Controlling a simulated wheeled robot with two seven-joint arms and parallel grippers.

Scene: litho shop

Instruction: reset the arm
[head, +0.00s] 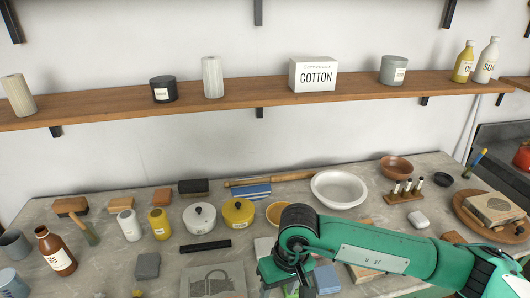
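My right arm (375,245), green with black joints, reaches in from the lower right across the front of the worktable (120,262). It bends down at a black joint near the middle of the picture. My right gripper (290,278) is low at the bottom edge, over the table's front part. Its fingertips are not clear, so its opening and any contact cannot be told. My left arm and gripper are not in view.
Left of the arm are a brown bottle (55,252), a white pot (199,218), a yellow pot (238,213) and a drawn stone slab (213,283). Behind it are a white basin (339,188) and a bottle rack (403,194). A wooden shelf (270,96) spans the wall.

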